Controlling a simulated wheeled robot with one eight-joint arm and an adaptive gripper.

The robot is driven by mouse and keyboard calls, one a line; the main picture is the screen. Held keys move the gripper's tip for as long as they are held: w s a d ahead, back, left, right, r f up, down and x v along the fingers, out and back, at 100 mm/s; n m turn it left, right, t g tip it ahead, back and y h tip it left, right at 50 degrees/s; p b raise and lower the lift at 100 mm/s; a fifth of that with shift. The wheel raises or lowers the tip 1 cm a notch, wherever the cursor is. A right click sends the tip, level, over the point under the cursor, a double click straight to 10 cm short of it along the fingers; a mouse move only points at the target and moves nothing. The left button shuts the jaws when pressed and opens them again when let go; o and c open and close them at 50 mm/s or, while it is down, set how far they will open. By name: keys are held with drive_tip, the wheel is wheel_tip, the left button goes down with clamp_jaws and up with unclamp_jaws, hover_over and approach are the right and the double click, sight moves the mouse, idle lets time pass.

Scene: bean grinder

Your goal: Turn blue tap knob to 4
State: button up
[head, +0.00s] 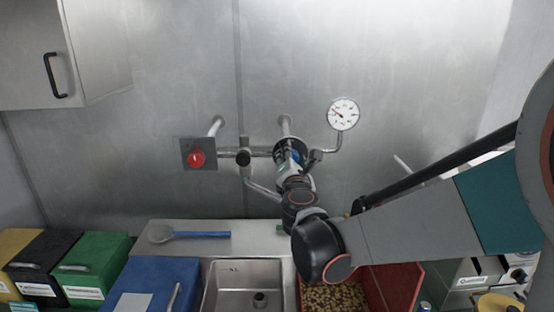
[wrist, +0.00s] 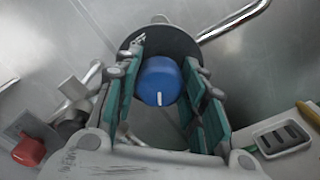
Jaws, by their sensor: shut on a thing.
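The blue tap knob (wrist: 158,82) is round with a white pointer line and sits in front of a dark round disc (wrist: 178,45). In the wrist view its white line is at the lower edge of the knob. My gripper (wrist: 163,75) has its green-padded fingers on the left and right sides of the knob and is shut on it. In the head view my gripper (head: 290,158) reaches to the pipework on the wall and covers the knob. No numbers on the disc can be read.
A red knob (head: 196,157) on a grey plate and a round dial gauge (head: 343,114) flank the pipes. Below are a sink (head: 243,283), a blue-handled spoon (head: 200,234), a green box (head: 97,262) and a red bin (head: 402,287) with brown beans.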

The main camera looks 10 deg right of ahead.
drive_tip(key=shift+n, duration=2.1)
drive_tip(key=shift+f, duration=0.1)
drive_tip(key=o, duration=1.1)
drive_tip(key=shift+s, duration=0.1)
drive_tip(key=s, duration=0.4)
drive_tip(key=s+a, duration=0.1)
drive_tip(key=s, duration=0.2)
drive_tip(key=s+a, duration=0.1)
drive_tip(key=s, duration=0.3)
drive_tip(key=shift+s+a, duration=0.2)
drive_tip(key=shift+s, duration=0.15)
